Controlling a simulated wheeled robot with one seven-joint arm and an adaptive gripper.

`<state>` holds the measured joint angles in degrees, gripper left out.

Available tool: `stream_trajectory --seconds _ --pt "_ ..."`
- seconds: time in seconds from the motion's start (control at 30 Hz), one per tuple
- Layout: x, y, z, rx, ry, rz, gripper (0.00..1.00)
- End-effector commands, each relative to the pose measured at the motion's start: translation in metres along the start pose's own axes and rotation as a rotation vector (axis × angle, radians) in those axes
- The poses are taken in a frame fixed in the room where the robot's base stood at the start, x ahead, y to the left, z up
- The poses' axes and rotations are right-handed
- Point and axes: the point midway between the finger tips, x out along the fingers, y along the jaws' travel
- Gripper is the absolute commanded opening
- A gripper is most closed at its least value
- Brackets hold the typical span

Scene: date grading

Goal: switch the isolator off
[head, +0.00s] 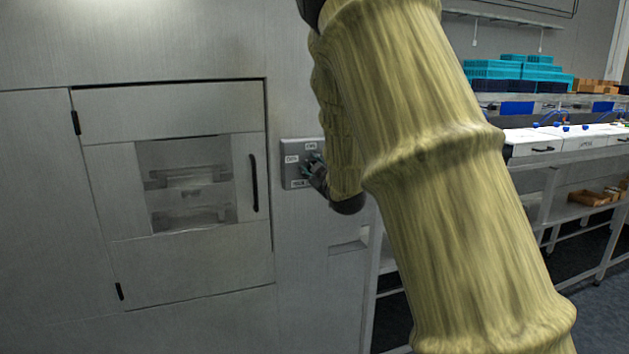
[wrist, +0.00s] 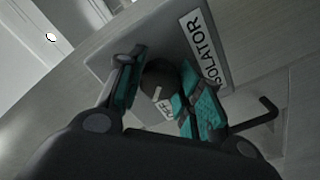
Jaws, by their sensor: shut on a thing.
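The isolator is a grey plate (head: 290,175) on the metal cabinet front, with small white labels; it also shows in the wrist view, with a label reading ISOLATOR (wrist: 204,48). Its dark round knob (wrist: 160,78) sits between the teal-padded fingers of my gripper (wrist: 160,90). My gripper is shut on the knob. A pale mark on the knob is on the side nearest a small label (wrist: 166,107) that seems to read OFF. In the head view my gripper (head: 313,170) is at the plate, and my arm hides part of that area.
A cabinet door with a window (head: 190,185) and a dark vertical handle (head: 254,183) is just left of the isolator. At right are a white-topped bench (head: 560,140), teal crates (head: 492,68) and a lower shelf with brown trays (head: 588,198).

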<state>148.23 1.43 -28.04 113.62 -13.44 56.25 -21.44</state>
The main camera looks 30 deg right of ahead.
Motion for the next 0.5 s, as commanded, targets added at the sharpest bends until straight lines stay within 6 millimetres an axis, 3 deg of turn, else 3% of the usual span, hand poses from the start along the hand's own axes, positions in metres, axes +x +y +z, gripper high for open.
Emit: stream_trajectory --seconds 0.5 --pt "0.0 -0.0029 0.0025 -0.392 0.0 -0.001 0.11"
